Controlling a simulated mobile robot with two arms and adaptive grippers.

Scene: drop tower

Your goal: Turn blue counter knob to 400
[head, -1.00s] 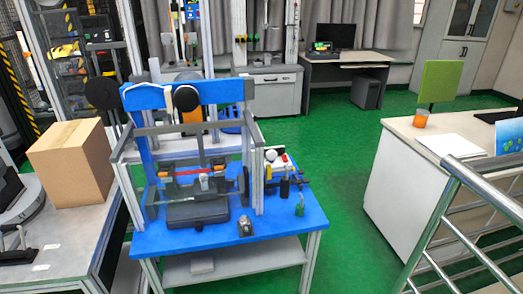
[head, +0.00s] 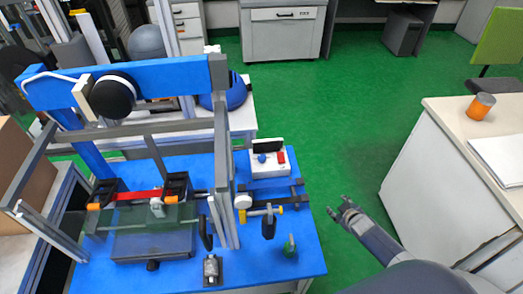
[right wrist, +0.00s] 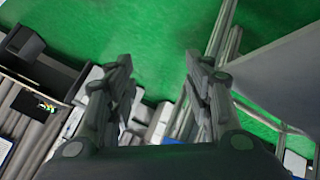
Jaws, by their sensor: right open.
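The blue counter knob (head: 262,158) sits on a small white box (head: 268,170) at the back right of the blue table in the head view. A red part (head: 281,157) is beside the knob, and a dark display (head: 268,146) stands behind it. The knob's setting is too small to read. My right gripper (head: 339,206) is open and empty, to the right of the table, and apart from the knob. In the right wrist view its two fingers (right wrist: 158,60) stand apart with green floor between them; I cannot make out the knob there. My left gripper is not in view.
The drop tower's frame (head: 222,150) stands left of the box. A yellow-ended clamp (head: 260,211) and a green part (head: 290,246) are in front of the box. A white counter (head: 440,190) with an orange cup (head: 481,106) is at right. Green floor lies between.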

